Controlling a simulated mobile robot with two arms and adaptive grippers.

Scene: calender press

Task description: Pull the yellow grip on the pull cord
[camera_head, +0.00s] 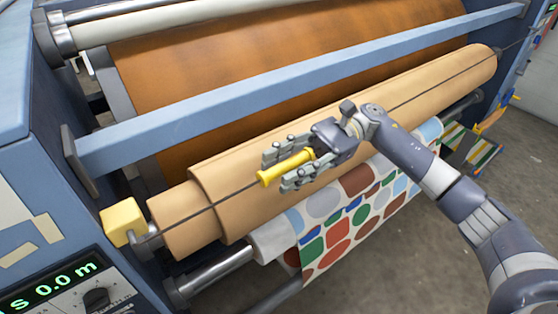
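The yellow grip (287,167) is a small flanged cylinder on the dark pull cord (226,200). The cord runs slantwise in front of the tan roller, from the yellow block at lower left to the upper right. My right gripper (279,168) comes in from the right. Its fingers are spread apart, one above and one below the yellow grip, with the grip between them. I see gaps between the fingers and the grip, so it is open around it. The right end of the grip is close to the gripper's palm. My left gripper is not in view.
The tan roller (430,90) lies close behind the cord. A blue crossbar (290,78) spans above it. Patterned cloth (350,225) hangs below my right gripper. A yellow block (122,222) and a control panel (70,292) are at lower left. Grey floor is clear at lower right.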

